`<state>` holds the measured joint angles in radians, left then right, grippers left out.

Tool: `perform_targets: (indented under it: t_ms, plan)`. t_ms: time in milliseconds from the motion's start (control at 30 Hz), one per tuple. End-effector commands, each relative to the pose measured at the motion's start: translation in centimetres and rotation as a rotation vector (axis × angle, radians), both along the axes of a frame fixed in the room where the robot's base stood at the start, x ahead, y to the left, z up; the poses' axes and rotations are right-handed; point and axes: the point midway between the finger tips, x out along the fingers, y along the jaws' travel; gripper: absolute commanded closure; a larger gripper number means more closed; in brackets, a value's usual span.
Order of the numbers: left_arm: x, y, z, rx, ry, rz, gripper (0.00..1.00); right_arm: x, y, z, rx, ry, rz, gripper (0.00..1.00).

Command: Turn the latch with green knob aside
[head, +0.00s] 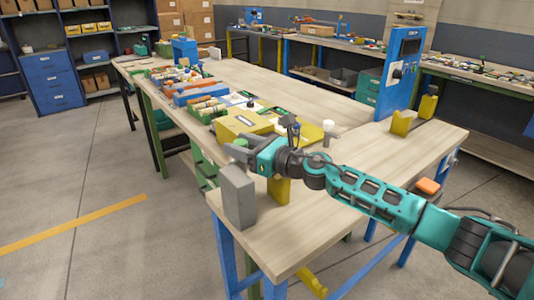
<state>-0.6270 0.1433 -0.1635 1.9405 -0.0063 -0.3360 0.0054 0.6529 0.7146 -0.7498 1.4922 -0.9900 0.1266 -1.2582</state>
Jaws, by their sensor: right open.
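My right arm comes in from the right across the near workbench (330,235). My right gripper (243,152) is open at the bench's left side, above and behind an upright grey block (238,197). A small muted-green piece shows at the gripper's tip; I cannot tell whether it is the green knob or a finger. No latch can be made out clearly, and the gripper and wrist hide part of the bench there. A yellow block (279,191) stands under the wrist. My left gripper is not in view.
A yellow box (240,124) and trays of parts (205,98) lie behind the gripper. A blue panel (403,68) stands at the back right, with a yellow bracket (402,122) near it. The bench's front is clear.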

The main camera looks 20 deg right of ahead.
Motion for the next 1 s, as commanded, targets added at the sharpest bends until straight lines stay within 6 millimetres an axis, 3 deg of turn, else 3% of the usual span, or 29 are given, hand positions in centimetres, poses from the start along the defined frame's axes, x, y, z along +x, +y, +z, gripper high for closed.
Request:
perform_targets:
  t_ms: [400,633,1000]
  plan:
    - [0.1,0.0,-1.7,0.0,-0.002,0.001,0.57,-7.1,-4.7,-0.4,-0.003,0.003,0.002,0.52]
    - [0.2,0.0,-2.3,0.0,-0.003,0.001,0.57,-8.6,-5.8,-0.2,0.0,0.002,0.001,0.52]
    - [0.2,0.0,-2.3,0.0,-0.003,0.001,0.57,-8.8,-6.0,0.0,-0.001,0.001,0.001,0.51]
